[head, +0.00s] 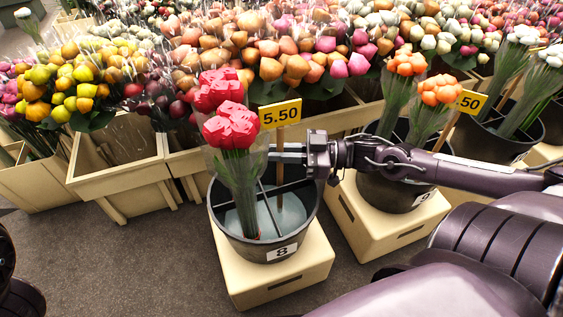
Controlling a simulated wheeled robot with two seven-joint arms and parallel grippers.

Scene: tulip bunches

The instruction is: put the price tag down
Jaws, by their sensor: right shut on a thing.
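The yellow price tag (281,114) reads 5.50 and stands upright on a wooden stick (281,138). My right gripper (284,153) is shut on this stick, below the yellow plate. The stick's lower part shows inside the dark bucket numbered 8 (234,249); I cannot tell whether its end touches the bottom. The bucket has dark dividers and water inside. Wrapped red tulip bunches (232,126) stand in its left part, just left of the tag. My left gripper is not in view.
Bucket 8 stands on a cream block (290,278). To the right, bucket 9 (392,192) holds orange tulips (440,91) and another yellow tag (470,102). Wooden crates (119,186) of flowers line the back. Grey floor (130,265) is free at the front left.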

